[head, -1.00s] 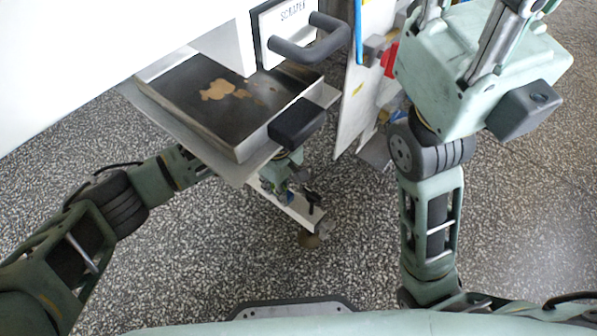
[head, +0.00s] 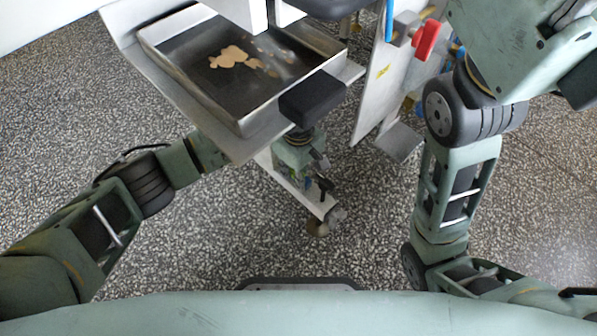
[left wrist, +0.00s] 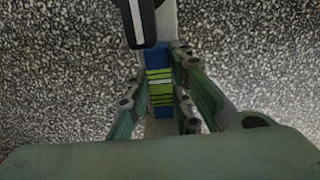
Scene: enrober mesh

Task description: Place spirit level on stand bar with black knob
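In the left wrist view a blue piece with yellow-green and white stripes (left wrist: 159,90), which looks like the spirit level, lies in line with a pale bar (left wrist: 168,20). My left gripper's fingers (left wrist: 160,98) stand on both sides of it, close in; whether they touch it is unclear. My right gripper is mostly cut off at top right.
A metal tray (head: 150,38) with brown stains overhangs my left forearm and hand. A black block (head: 312,98) is at its front corner. A pale upright panel (head: 385,75) with a red part (head: 427,40) stands to the right. The speckled floor in front is clear.

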